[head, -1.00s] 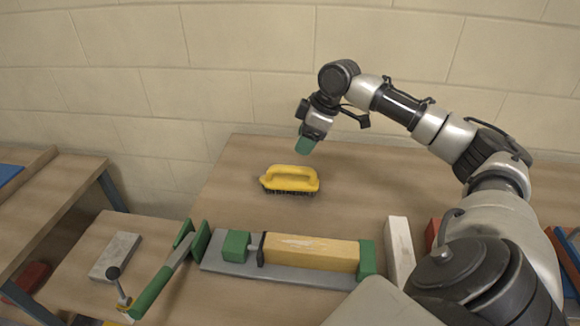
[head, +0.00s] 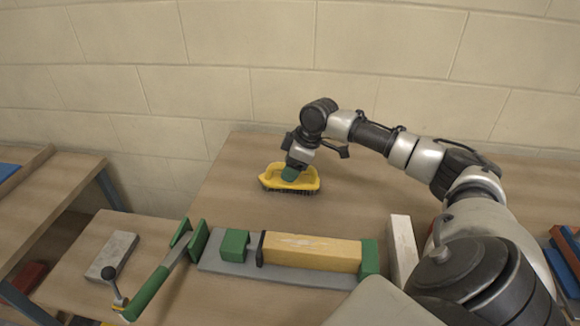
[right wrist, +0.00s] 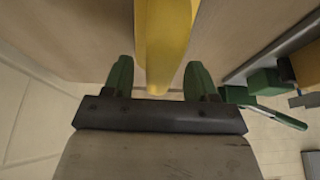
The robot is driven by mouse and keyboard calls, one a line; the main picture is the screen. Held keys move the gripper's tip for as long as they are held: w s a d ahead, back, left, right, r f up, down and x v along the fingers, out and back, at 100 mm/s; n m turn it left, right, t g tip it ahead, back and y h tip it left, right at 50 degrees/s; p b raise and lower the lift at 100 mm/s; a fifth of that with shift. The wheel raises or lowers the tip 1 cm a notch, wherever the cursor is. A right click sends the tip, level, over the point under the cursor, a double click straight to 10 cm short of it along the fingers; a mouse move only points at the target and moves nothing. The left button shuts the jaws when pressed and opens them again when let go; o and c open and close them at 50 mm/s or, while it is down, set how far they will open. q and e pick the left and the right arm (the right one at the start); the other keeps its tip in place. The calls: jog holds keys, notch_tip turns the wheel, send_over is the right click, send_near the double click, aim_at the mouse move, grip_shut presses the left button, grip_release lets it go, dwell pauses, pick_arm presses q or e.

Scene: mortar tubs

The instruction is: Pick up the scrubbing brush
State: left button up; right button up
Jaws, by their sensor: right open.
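The scrubbing brush (head: 309,181) has a yellow body and handle with dark bristles. It stands bristles down on the workbench, towards its back. My right gripper (head: 290,175) is at the brush from above, hiding part of the handle in the head view. In the right wrist view the yellow brush handle (right wrist: 165,40) lies between the two green fingers of the right gripper (right wrist: 160,78). The fingers are open, with a gap on each side of the handle. My left gripper is not in view.
A wooden block (head: 312,252) sits in a grey and green clamp in front of the brush. A green-handled tool (head: 150,290), a grey block (head: 112,255) and a pale block (head: 403,245) are nearby. The bench around the brush is clear; a block wall stands behind.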

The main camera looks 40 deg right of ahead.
jog(key=shift+w+a+f, duration=0.1)
jog(key=shift+w+f, duration=0.1)
jog(key=shift+f, duration=0.3)
jog(key=shift+r, duration=0.1)
jog(key=c, duration=1.1)
jog(key=shift+o, duration=0.2)
jog(key=shift+r, duration=0.55)
jog(key=v, duration=0.3)
jog(key=shift+a+r, duration=0.25)
jog(key=shift+r, duration=0.05)
jog(key=s+r+b, duration=0.1)
jog(key=s+r, duration=0.5)
jog(key=s, duration=0.5)
jog(key=shift+a+r+b, duration=0.2)
jog(key=shift+r+b, duration=0.05)
jog(key=shift+b, duration=0.1)
